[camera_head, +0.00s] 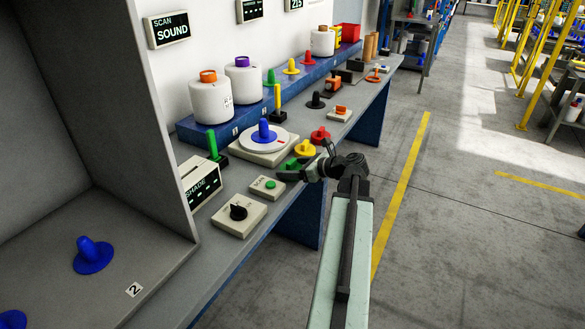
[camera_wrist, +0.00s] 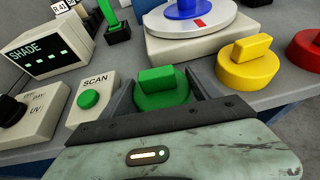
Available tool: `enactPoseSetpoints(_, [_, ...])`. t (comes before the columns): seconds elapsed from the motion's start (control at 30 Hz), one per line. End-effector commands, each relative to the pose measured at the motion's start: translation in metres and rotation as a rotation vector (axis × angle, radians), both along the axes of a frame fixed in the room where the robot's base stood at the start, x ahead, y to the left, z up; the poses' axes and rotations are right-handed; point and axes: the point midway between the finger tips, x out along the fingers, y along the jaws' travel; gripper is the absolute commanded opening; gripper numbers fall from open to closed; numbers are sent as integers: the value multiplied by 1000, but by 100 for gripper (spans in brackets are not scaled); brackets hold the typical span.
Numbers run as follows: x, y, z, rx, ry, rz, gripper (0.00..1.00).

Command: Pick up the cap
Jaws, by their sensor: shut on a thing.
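A green cap (camera_wrist: 163,98) with a raised block-like grip sits between the two dark fingers of my gripper (camera_wrist: 160,80) in the wrist view. My gripper is shut on it. In the head view my gripper (camera_head: 300,170) is at the bench's front edge, and the green cap (camera_head: 290,164) shows just behind it, partly hidden. Whether the cap still touches the bench is hard to tell. A yellow cap (camera_head: 305,148) and a red cap (camera_head: 320,134) stand to the right and behind. A blue cap (camera_head: 264,130) sits on a white round plate (camera_head: 268,138).
A SCAN button box (camera_head: 267,186), a knob box (camera_head: 239,214) and a SHADE display (camera_head: 200,184) stand to the left. A green post (camera_head: 213,144) rises behind them. White bobbins (camera_head: 211,100) line the blue ledge at the back. Open floor lies right of the bench.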

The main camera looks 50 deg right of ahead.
Motion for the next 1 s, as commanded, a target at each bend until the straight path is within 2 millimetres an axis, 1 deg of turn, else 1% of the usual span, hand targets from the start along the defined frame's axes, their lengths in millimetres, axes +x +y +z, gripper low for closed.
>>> enactPoseSetpoints(0.17, [0, 0, 17, 0, 0, 0, 34])
enactPoseSetpoints(0.33, [0, -1, 41, 0, 0, -1, 34])
enactPoseSetpoints(0.37, [-2, -1, 43, 0, 0, -2, 34])
enactPoseSetpoints(0.4, [-11, -8, 37, 0, 0, -5, 34])
enactPoseSetpoints(0.43, [-17, -11, 37, 0, 0, -5, 34])
enactPoseSetpoints(0.57, [-45, -27, 40, 0, 0, -7, 34])
enactPoseSetpoints(0.8, [-103, -60, 46, 0, -1, -6, 34])
enactPoseSetpoints(0.9, [-122, -70, 48, 0, -1, -5, 34])
enactPoseSetpoints(1.0, [-133, -76, 49, -1, 0, -4, 34])
